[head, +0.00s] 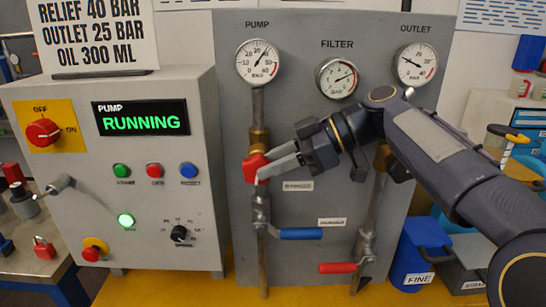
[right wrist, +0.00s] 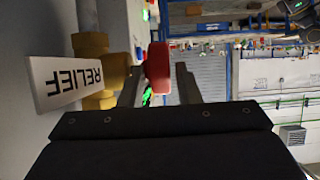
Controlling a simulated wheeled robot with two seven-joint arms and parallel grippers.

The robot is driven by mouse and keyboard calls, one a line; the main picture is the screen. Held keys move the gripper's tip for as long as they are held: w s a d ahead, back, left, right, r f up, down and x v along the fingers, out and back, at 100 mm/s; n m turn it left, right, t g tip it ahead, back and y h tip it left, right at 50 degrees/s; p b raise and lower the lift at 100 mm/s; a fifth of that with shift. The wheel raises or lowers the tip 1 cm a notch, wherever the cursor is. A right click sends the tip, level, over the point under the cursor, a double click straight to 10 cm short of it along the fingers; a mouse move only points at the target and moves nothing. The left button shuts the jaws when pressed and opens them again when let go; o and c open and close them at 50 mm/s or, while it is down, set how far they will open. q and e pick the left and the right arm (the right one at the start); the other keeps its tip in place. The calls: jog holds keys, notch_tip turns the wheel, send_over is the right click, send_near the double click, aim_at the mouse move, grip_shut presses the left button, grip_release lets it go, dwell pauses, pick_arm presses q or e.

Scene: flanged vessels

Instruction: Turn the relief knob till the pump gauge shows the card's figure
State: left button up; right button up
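The card (head: 97,35) at the top left reads RELIEF 40 BAR, OUTLET 25 BAR, OIL 300 ML. The pump gauge (head: 258,62) has a white dial to 60; its needle points up and to the right, but the exact reading is too small to tell. The red relief knob (head: 253,167) is on the brass fitting of the pipe below. My right gripper (head: 262,171) is at the knob. In the right wrist view the knob (right wrist: 158,67) lies between the two fingers, with slim gaps visible beside it. My left gripper is not in view.
A RELIEF label plate (right wrist: 70,82) stands close beside the fingers. Blue (head: 300,234) and red (head: 338,268) lever handles are below the knob. The control box (head: 190,215) on the left shows RUNNING. The filter gauge (head: 337,78) and outlet gauge (head: 416,64) are at the right.

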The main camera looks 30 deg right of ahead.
jog(key=shift+r, duration=0.4)
notch_tip(320, 180, up, 3)
jog(key=shift+s+a+f+p, duration=0.1)
jog(key=shift+p, duration=0.2)
jog(key=s+a+r, duration=0.7)
jog(key=s+r, duration=0.2)
jog(key=s, duration=0.2)
jog(key=shift+s+a+r, duration=0.15)
jog(key=shift+s+a, duration=0.05)
jog(key=shift+a, duration=0.15)
jog(key=s+f+m+h+p, duration=0.1)
jog(key=f+m+h+p, duration=0.1)
jog(key=f, duration=0.7)
jog(key=s+d+f+m+h+p, duration=0.1)
jog(key=f+m+h+p, duration=0.1)
jog(key=f+m+p, duration=0.2)
jog(key=s+f+m+g+h+p, duration=0.1)
jog(key=f+m, duration=0.6)
jog(key=f, duration=0.8)
jog(key=s+h+p, duration=0.1)
jog(key=h+p, duration=0.1)
jog(key=p, duration=0.1)
jog(key=shift+d+m, duration=0.3)
jog(key=shift+d, duration=0.1)
